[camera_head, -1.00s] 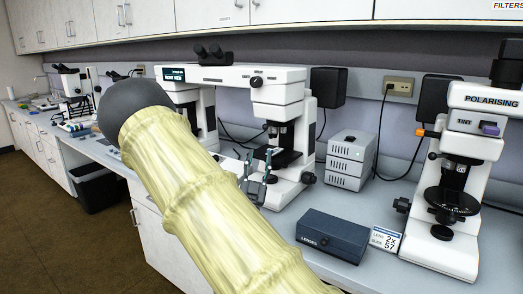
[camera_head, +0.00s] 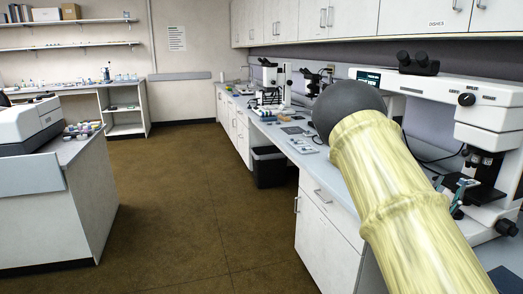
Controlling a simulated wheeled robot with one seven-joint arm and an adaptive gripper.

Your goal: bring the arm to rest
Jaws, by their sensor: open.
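My arm, in a pale yellow ribbed cover with a dark round joint, fills the right side of the head view. My gripper (camera_head: 461,190) shows small beyond the arm's right edge, its fingers apart and with nothing seen between them. It is in front of the large white infrared microscope (camera_head: 481,131), near its dark stage. The arm hides part of the gripper and the lower left of that microscope. I cannot tell whether the gripper touches anything.
The bench (camera_head: 340,186) runs along the right wall, with more microscopes (camera_head: 273,84) farther back. A black bin (camera_head: 268,167) stands beneath it. A white island counter (camera_head: 60,205) stands at left. The brown floor (camera_head: 190,190) between them is clear.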

